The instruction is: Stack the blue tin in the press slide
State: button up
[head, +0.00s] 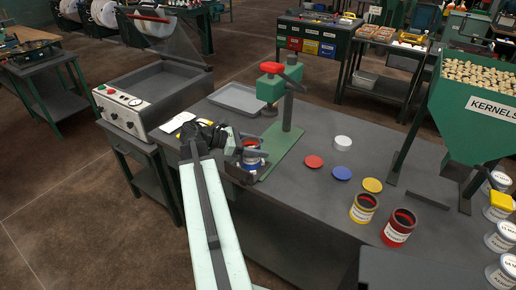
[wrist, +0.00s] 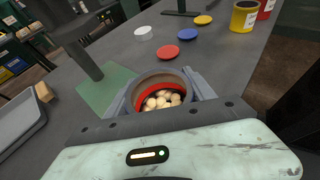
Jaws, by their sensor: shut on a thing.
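The blue tin (head: 251,163) shows in the head view with a blue and white side, partly hidden by my gripper (head: 254,153). In the wrist view the open tin (wrist: 152,79) has a brownish rim and a red inside, and pale kernels (wrist: 163,100) lie in it. My gripper (wrist: 160,88) is shut around the tin, one finger on each side. The green press (head: 288,105) with a red top stands just to the right. A dark part (head: 240,175) low by the tin may be the press slide; I cannot tell whether the tin rests in it.
Red (head: 314,161), blue (head: 342,173), yellow (head: 372,185) and white (head: 343,142) lids lie right of the press. A yellow tin (head: 363,208) and a red tin (head: 398,228) stand near the front edge. A grey tray (head: 238,98) lies behind. The kernel hopper (head: 478,105) stands right.

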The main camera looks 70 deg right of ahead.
jog(key=shift+f+b, duration=0.3)
jog(key=shift+f, duration=0.05)
jog(key=o, duration=1.5)
jog(key=shift+o, duration=0.2)
jog(key=shift+r, duration=0.1)
jog(key=shift+r+p, duration=0.3)
jog(key=shift+p, duration=0.15)
jog(key=p+v, duration=0.4)
jog(key=v, duration=0.8)
